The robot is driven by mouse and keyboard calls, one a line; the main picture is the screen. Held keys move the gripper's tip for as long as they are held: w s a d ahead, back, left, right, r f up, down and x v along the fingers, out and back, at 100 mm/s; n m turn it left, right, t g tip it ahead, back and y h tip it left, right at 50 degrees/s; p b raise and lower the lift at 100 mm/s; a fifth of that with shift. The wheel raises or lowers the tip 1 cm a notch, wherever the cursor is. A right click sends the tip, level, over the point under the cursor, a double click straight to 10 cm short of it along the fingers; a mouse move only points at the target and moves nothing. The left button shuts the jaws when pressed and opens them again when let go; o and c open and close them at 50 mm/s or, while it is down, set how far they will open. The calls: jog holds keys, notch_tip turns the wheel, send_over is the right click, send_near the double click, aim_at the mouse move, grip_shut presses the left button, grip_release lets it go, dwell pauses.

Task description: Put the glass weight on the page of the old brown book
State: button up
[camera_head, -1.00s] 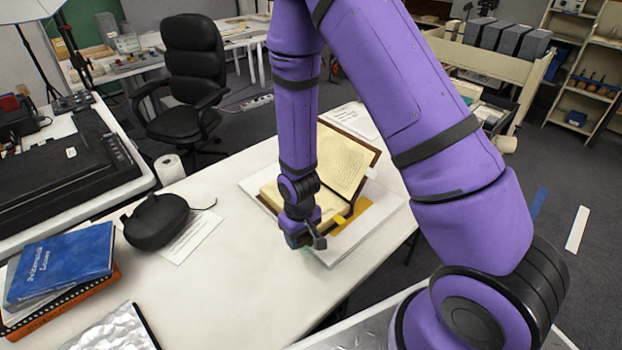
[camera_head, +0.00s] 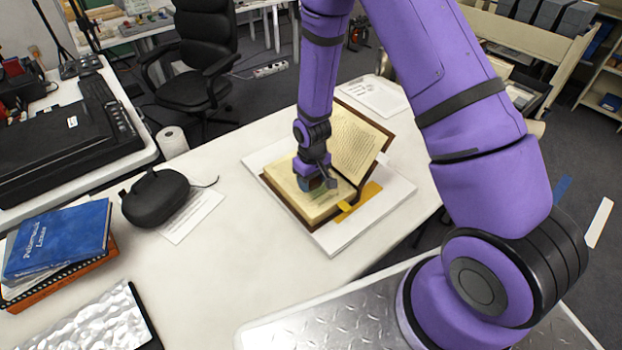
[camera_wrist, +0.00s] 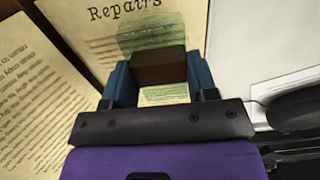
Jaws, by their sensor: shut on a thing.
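The old brown book (camera_head: 300,212) lies open on a white board (camera_head: 350,235), its right side propped up at a slant. Its lower left page (camera_head: 285,180) also shows in the wrist view with the heading "Repairs" (camera_wrist: 130,12). My gripper (camera_head: 317,180) is over this page, pointing down. In the wrist view my gripper's blue fingers (camera_wrist: 160,78) are shut on the brown block-like part of the glass weight (camera_wrist: 160,66). Its clear greenish glass shows beyond and below that part, with print visible through it. I cannot tell whether the weight touches the page.
A black case (camera_head: 155,198) with a cord lies on a paper sheet left of the book. A blue book (camera_head: 58,240) tops a stack further left. A printed sheet (camera_head: 375,97) lies behind the book.

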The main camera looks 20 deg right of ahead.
jog(key=w, duration=0.2)
jog(key=w+d, duration=0.1)
jog(key=w, duration=0.1)
jog(key=shift+d+f, duration=0.15)
notch_tip(320, 180, down, 4)
jog(key=shift+s+r, duration=0.15)
jog(key=shift+r, duration=0.05)
jog(key=o, duration=1)
jog(key=shift+o, duration=0.2)
jog(key=shift+r, duration=0.15)
